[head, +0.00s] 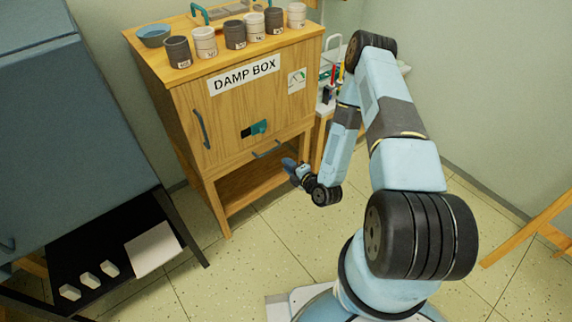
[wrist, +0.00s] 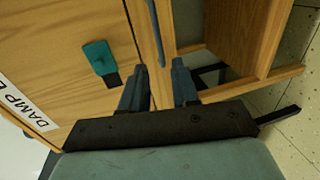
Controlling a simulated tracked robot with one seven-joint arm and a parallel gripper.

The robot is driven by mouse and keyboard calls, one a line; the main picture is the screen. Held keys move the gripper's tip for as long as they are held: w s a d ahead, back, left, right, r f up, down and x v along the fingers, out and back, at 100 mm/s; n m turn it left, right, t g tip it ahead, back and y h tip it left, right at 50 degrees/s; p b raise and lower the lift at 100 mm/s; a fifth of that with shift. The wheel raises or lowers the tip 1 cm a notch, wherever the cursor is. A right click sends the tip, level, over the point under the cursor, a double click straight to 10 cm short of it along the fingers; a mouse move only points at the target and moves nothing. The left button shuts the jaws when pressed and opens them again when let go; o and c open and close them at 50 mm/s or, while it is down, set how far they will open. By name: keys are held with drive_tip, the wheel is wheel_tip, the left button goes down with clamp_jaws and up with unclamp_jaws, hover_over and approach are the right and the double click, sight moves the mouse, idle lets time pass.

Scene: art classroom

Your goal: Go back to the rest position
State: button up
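My gripper (head: 289,164) is at the end of my bent arm, low in front of the wooden damp box (head: 185,103). I cannot tell that anything touches. The teal latch (head: 258,127) with its dark plate is on the door front, and it also shows in the wrist view (wrist: 99,56).
Several grey and white pots and a blue bowl (head: 154,37) stand on the box top. A black table (head: 175,228) with a white sheet and small white pieces is at left. A wooden easel leg (head: 525,235) stands at right. The tiled floor between is clear.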

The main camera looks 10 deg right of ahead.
drive_tip(key=shift+w, duration=0.1)
idle(0.4)
drive_tip(key=w+d+r+m+g+h, duration=0.1)
drive_tip(key=w+d+r+g, duration=0.1)
drive_tip(key=w+r, duration=0.45)
drive_tip(key=w+d+r+m+g+h, duration=0.1)
drive_tip(key=w+d+r+m+h, duration=0.15)
drive_tip(key=r, duration=0.75)
drive_tip(key=s+d+r+m+g+h, duration=0.1)
drive_tip(key=d+r+m, duration=0.2)
drive_tip(key=r, duration=0.7)
drive_tip(key=s+d+r+m+h, duration=0.2)
drive_tip(key=r+m, duration=0.1)
drive_tip(key=r, duration=0.6)
drive_tip(key=s+d+r+m+g+h, duration=0.25)
drive_tip(key=s+r+m, duration=0.45)
drive_tip(key=s+r, duration=0.6)
drive_tip(key=s+r+m, duration=0.3)
drive_tip(key=s+r, duration=0.1)
drive_tip(key=s, duration=0.6)
drive_tip(key=s+a+r+m+g+y, duration=0.1)
drive_tip(key=s+r+m, duration=0.3)
drive_tip(key=s, duration=0.6)
drive_tip(key=shift+s+r, duration=0.2)
drive_tip(key=shift+r, duration=0.3)
